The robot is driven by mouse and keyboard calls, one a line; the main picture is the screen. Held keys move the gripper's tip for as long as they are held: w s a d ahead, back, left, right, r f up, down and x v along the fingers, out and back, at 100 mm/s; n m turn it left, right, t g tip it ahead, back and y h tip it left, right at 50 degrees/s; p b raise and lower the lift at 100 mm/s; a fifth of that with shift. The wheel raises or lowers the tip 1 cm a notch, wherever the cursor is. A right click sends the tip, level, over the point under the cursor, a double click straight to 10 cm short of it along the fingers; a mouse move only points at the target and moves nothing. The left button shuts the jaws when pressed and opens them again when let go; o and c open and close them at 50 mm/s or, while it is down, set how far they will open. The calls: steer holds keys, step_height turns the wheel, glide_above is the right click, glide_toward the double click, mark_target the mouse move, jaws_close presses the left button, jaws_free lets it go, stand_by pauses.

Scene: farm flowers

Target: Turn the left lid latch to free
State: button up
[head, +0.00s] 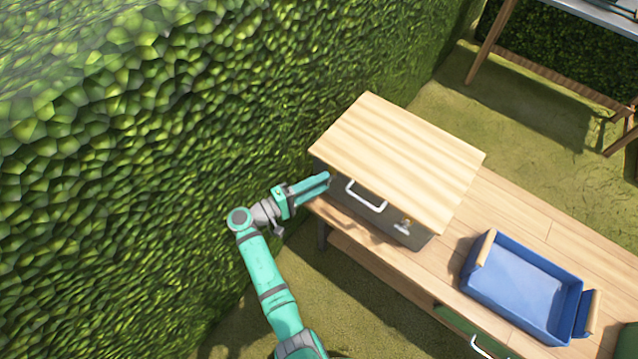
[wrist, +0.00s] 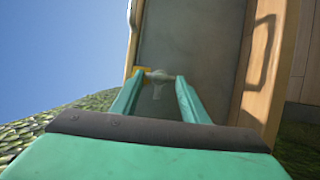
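The grey box (wrist: 195,35) with a pale wooden lid (head: 400,155) stands on the wooden table. My gripper (head: 326,179) is at the box's left front corner, under the lid's left edge. In the wrist view its two teal fingers (wrist: 158,82) are apart, with the left latch (wrist: 158,75) between their tips. This latch is a small pale grey piece beside a yellow part at the lid edge. I cannot tell whether a finger touches it. In the head view the left latch is hidden. The right latch (head: 403,227) shows on the box front.
A white handle (head: 366,196) sits on the box front between the latches. A blue tray (head: 515,285) with wooden grips stands on the table (head: 560,250) to the right. A green hedge (head: 150,150) rises close on the left of my arm. Another table stands at the top right.

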steer(key=o, duration=0.3)
steer(key=shift+a, duration=0.1)
steer(key=shift+r, duration=0.1)
